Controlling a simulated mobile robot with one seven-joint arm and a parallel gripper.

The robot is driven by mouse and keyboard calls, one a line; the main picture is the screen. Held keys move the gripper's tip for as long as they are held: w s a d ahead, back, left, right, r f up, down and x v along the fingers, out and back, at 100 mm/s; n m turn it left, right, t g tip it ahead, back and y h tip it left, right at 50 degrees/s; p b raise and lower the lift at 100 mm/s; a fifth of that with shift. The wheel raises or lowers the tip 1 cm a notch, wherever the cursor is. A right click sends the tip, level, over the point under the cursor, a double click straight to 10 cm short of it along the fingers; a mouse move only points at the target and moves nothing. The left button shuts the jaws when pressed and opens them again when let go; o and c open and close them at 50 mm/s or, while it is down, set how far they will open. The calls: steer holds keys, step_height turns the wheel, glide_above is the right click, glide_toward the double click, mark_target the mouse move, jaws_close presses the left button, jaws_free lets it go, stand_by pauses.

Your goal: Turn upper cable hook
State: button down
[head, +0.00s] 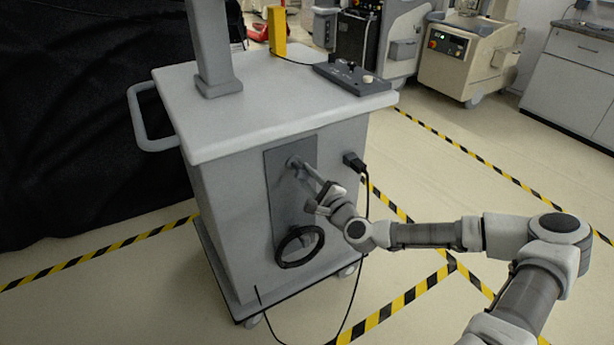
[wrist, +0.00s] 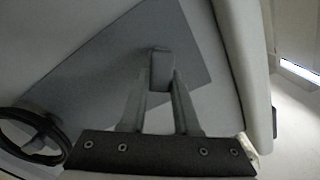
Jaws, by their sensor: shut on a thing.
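The upper cable hook (head: 292,162) is a small grey piece near the top of a darker grey plate (head: 283,200) on the cart's side. My gripper (head: 304,170) reaches it from the lower right and is shut on it. In the wrist view, the two fingers close on either side of the hook's grey block-shaped end (wrist: 161,68), with the plate behind it. Most of the hook is hidden by the fingers, so its exact angle is hard to tell. A black cable coil (head: 281,254) hangs at the plate's lower end, below my gripper.
The grey cart (head: 225,130) has a handle at left and a control box (head: 340,76) on top. A black plug (head: 353,161) with a hanging cord sits right of the plate, near my arm. Floor to the right is open, with striped tape. A black curtain hangs at left.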

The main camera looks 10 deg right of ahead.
steer(key=m, duration=0.5)
steer(key=shift+a+m, duration=0.1)
steer(key=shift+m, duration=0.2)
steer(key=m, duration=0.5)
steer(key=shift+s, duration=0.1)
steer(key=shift+a+m, duration=0.1)
steer(key=shift+m, duration=0.2)
steer(key=c, duration=0.6)
jaws_free()
steer(key=shift+c, duration=0.2)
steer(key=shift+s, duration=0.1)
steer(key=p+v, duration=0.1)
steer(key=v, duration=1.6)
steer(key=shift+p, duration=0.4)
